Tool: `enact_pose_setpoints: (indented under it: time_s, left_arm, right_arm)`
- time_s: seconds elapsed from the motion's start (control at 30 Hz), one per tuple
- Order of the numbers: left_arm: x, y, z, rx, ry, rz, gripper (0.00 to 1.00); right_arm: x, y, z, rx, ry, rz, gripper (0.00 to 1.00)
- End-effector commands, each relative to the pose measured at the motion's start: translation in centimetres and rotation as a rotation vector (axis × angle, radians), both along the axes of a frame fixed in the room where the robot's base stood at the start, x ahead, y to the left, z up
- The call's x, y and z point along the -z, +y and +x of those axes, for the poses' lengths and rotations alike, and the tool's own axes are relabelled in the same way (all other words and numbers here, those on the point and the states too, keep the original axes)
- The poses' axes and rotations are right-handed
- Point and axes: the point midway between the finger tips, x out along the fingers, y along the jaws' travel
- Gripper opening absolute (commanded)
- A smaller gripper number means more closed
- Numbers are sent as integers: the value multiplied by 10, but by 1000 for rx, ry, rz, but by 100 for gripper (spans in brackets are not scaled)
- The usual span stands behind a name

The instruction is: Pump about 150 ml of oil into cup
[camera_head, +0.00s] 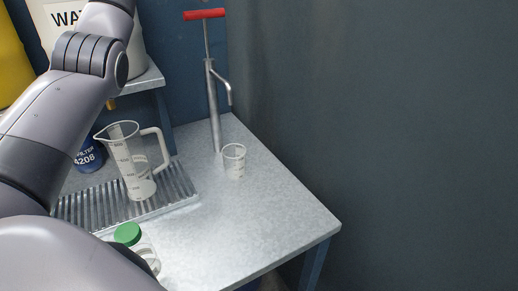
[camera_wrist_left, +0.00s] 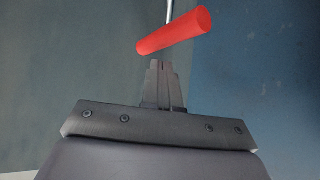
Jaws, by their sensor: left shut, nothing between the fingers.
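The hand pump (camera_head: 212,110) stands upright near the back of the metal bench, with a red T-handle (camera_head: 204,14) raised on its rod and a bent spout on its right side. A small clear cup (camera_head: 235,161) with markings stands on the bench beside the pump's foot, below the spout; I cannot tell whether it holds oil. In the left wrist view my left gripper (camera_wrist_left: 164,84) is shut and empty, with its fingertips close to the red handle (camera_wrist_left: 175,33); contact is unclear. The head view shows my left arm, but its gripper is out of frame. My right gripper is not in view.
A clear measuring jug (camera_head: 130,165) stands on a ribbed tray (camera_head: 90,212) to the left. A green-lidded jar (camera_head: 128,234) is near the front, partly hidden by my arm. A blue filter can (camera_head: 90,156) is behind. The bench's right front (camera_head: 270,220) is clear.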

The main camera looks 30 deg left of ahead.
Motion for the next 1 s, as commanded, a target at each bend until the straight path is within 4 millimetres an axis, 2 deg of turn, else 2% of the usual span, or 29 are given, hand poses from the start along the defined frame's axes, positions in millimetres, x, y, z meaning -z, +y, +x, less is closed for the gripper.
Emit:
enact_pose_setpoints:
  time_s: [0.37,1.0]
  left_arm:
    - [1,0,0,0,0,0,0]
    - [27,0,0,0,2,0,0]
  right_arm:
    - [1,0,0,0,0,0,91]
    - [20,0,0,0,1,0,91]
